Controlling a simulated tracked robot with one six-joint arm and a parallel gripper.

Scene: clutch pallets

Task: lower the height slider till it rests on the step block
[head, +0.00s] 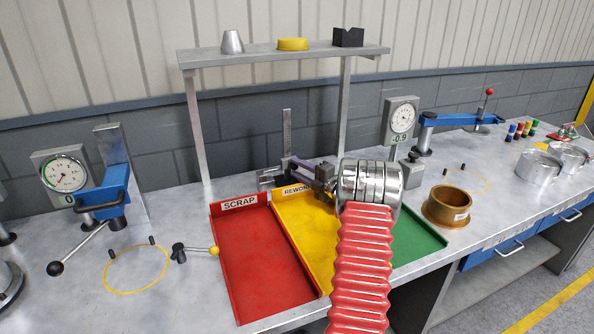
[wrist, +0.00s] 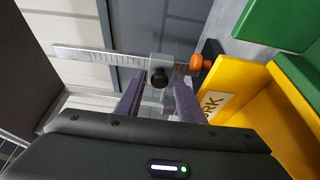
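The height gauge has an upright graduated rule (head: 286,130), which lies sideways across the wrist view (wrist: 100,57). Its grey slider (wrist: 161,64) with a black knob is low on the rule, near the gauge's dark foot. My gripper (wrist: 158,84) has its two purple fingers on either side of the slider, with a gap showing on at least one side. In the head view my gripper (head: 290,168) is at the gauge, behind the trays, and hides much of it. An orange rounded piece (wrist: 198,62) sits between slider and foot. I cannot clearly make out the step block.
The red scrap tray (head: 262,255), yellow rework tray (head: 305,232) and green tray (head: 418,240) lie in front of the gauge. A shelf (head: 285,52) stands over it. A brass ring (head: 447,206) and a dial gauge (head: 401,118) are to the right.

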